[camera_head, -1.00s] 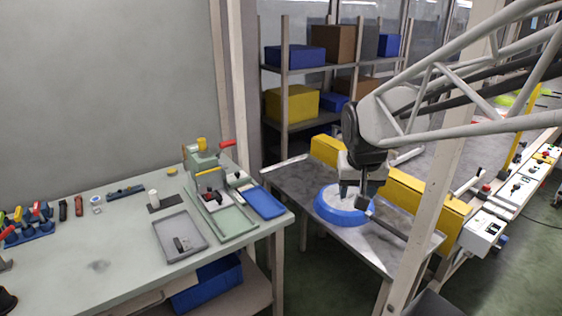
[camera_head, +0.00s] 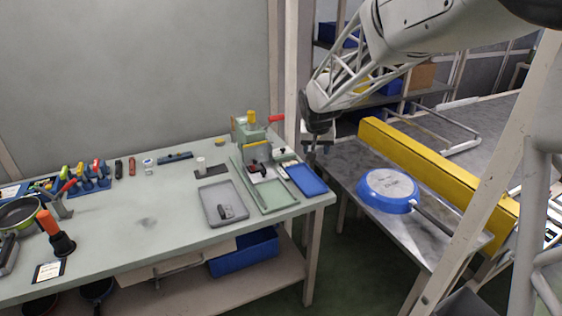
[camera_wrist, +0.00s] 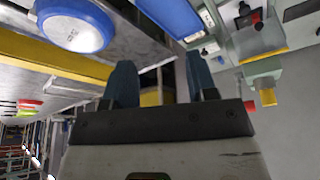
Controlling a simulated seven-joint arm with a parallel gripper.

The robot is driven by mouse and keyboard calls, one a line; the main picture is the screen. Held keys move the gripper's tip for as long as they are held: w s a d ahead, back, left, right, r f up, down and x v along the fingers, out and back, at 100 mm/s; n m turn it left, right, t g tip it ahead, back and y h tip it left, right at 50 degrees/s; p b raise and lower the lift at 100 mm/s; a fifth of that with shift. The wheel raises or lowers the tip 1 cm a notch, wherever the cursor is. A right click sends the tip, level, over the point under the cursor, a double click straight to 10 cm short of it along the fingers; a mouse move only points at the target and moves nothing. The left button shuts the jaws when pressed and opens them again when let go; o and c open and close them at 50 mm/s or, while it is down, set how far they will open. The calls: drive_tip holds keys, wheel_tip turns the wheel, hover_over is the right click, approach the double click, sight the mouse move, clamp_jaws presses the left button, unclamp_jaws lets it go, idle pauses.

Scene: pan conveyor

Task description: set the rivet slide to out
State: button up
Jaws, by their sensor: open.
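A green rivet press (camera_head: 246,130) with a yellow top knob and a red lever stands at the back right of the workbench. A small slide carriage (camera_head: 258,168) with a dark and red knob sits at its front; it also shows at the top of the wrist view (camera_wrist: 248,18). I cannot tell which end of its travel it is at. My gripper (camera_head: 317,155) is open and empty, above the gap between the workbench and the steel table, right of the press. In the wrist view my gripper (camera_wrist: 162,78) has its fingers apart with nothing between them.
A blue-rimmed pan (camera_head: 388,188) lies upside down on the steel table (camera_head: 345,155), beside a yellow guard (camera_head: 430,160). The workbench's middle (camera_head: 150,225) is largely clear.

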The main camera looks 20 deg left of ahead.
drive_tip(key=n+y, duration=0.1)
approach(263, 171)
drive_tip(key=f, duration=0.1)
drive_tip(key=shift+f, duration=0.15)
drive_tip(key=shift+x, duration=3.8)
drive_tip(key=shift+w, duration=0.15)
clamp_jaws()
